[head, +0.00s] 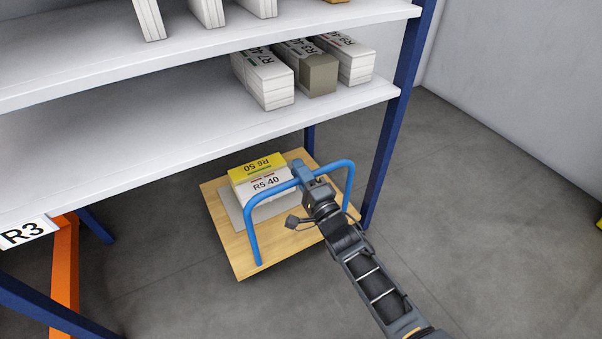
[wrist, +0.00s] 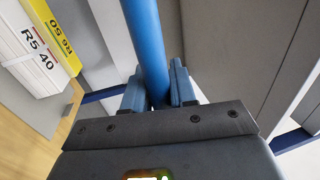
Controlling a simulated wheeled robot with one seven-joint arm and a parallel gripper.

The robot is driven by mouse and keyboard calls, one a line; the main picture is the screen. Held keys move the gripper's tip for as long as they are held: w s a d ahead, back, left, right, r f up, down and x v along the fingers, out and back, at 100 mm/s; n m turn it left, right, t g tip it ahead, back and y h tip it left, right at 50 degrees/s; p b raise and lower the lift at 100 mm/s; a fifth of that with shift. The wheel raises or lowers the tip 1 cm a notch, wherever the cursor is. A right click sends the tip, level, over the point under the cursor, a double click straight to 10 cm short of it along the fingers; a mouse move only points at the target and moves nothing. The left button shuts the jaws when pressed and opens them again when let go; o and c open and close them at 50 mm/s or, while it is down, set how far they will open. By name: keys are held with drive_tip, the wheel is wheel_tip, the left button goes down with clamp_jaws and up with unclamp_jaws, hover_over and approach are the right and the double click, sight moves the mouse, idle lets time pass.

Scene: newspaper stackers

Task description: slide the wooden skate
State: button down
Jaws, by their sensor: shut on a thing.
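The wooden skate (head: 236,268) is a flat light-wood board on the floor under the end of the lower shelf. A blue tube handle (head: 250,235) arches up from it. Bundles labelled R6 50 (head: 257,168) in yellow and R5 40 (head: 268,186) in white sit on the skate. My gripper (head: 302,176) is shut on the top bar of the handle. In the wrist view the blue bar (wrist: 148,45) passes between the two fingers (wrist: 157,88). My gripper and arm hide part of the skate's right side.
The lower shelf (head: 130,135) overhangs the skate's back left. A blue rack post (head: 392,135) stands close to the skate's right side. An orange frame (head: 66,270) stands at left by the R3 label (head: 24,233). Grey floor (head: 480,220) is clear at right and in front.

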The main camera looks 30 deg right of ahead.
drive_tip(key=shift+w, duration=0.15)
drive_tip(key=c, duration=1)
unclamp_jaws()
drive_tip(key=shift+s+f+p, duration=0.25)
drive_tip(key=shift+s+p, duration=0.1)
drive_tip(key=shift+s, duration=0.95)
drive_tip(key=shift+s+f+p, duration=0.3)
drive_tip(key=shift+s+p, duration=0.1)
drive_tip(key=shift+s, duration=0.85)
drive_tip(key=shift+s+f+p, duration=0.25)
drive_tip(key=shift+s+p, duration=0.1)
drive_tip(key=shift+s, duration=0.95)
